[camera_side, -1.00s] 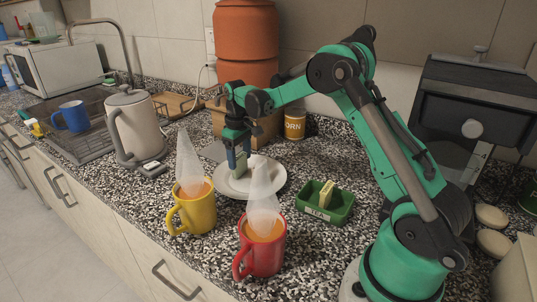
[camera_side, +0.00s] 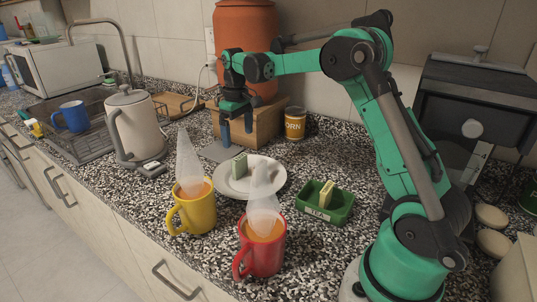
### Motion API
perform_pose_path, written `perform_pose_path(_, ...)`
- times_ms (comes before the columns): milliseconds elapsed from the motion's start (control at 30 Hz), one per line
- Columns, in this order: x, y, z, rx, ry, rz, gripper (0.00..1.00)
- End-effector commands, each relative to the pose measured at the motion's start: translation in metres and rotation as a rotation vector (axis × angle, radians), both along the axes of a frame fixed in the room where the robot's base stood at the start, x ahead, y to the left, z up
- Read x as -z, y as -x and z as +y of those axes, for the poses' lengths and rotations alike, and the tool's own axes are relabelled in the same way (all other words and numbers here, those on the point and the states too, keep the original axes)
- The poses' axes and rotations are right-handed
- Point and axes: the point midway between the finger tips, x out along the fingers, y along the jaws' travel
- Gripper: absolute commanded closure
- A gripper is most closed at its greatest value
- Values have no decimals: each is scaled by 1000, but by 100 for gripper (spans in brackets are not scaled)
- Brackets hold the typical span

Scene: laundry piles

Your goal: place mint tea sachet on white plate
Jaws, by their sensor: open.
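A pale green sachet (camera_side: 240,166), which looks like the mint tea sachet, stands on the left part of the white plate (camera_side: 235,190). My gripper (camera_side: 237,135) is above and behind the plate, in front of the wooden box. Its fingers point down, are open and hold nothing. The gripper is apart from the sachet. Steam from the red mug covers part of the plate's right side.
A yellow mug (camera_side: 196,213) and a red mug (camera_side: 262,252), both steaming, stand in front of the plate. A green tray (camera_side: 340,211) with a yellowish sachet (camera_side: 326,194) is at right. A kettle (camera_side: 136,124) stands left; a wooden box (camera_side: 267,122) and corn can (camera_side: 295,122) stand behind.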

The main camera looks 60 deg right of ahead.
Motion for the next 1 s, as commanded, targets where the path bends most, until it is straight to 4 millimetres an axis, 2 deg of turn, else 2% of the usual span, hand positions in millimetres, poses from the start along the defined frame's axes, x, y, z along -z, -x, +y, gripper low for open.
perform_pose_path(100,-23,0,0,0,0,0,5)
perform_pose_path(200,-38,0,0,0,0,0,5)
perform_pose_path(467,-57,2,5,-1,5,-14,5)
perform_pose_path(633,-73,17,36,-5,32,-107,5)
perform_pose_path(767,-80,41,69,-7,50,-219,5)
perform_pose_path(867,-79,64,92,-6,54,-310,5)
perform_pose_path(1000,-66,97,119,-6,45,-434,5)
